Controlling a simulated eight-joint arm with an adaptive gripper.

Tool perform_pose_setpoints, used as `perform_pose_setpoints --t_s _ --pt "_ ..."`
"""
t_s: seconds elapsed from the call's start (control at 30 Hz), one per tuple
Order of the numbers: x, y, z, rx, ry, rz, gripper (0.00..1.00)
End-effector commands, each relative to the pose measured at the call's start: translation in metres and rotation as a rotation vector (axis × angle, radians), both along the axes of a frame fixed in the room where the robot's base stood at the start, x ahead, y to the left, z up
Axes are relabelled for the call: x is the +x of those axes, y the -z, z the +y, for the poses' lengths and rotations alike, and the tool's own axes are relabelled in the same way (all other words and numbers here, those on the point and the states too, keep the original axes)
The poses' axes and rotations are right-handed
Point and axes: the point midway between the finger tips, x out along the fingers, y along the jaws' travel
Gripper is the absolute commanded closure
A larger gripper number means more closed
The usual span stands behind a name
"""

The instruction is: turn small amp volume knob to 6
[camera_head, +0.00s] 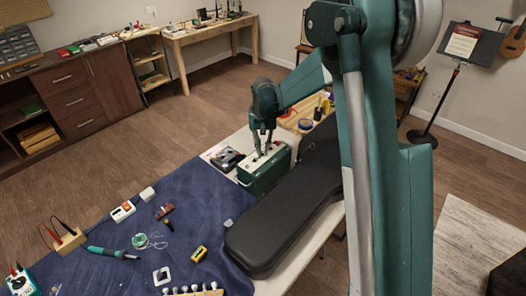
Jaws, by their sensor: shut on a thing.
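The small amp (264,172) is a green box with a pale top panel, standing near the far end of the table. My gripper (263,149) points down at the amp's top panel, with its fingertips at the panel. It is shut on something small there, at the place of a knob. The volume knob itself and its number marks are too small and too covered by the fingers to read.
A long black case (283,212) lies close to the amp's right side. A dark device (227,159) lies left of the amp. A wooden tray (300,116) with rolls and bottles is behind it. Several small tools and parts lie on the blue cloth (185,205).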

Motion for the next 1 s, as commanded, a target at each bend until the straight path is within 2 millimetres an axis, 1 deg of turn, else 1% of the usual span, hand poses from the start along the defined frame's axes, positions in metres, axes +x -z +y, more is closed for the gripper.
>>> perform_pose_setpoints --t_s 0.3,0.5,0.7,1.0 --pt "-0.0003 0.0006 0.0012 0.001 0.269 0.001 1.0" --pt "-0.0002 0.0002 0.0012 0.001 0.379 0.0 1.0" --pt "0.0 -0.0002 0.0013 0.001 0.433 0.0 1.0" --pt "0.0002 -0.0004 0.0014 0.002 0.443 0.0 1.0"
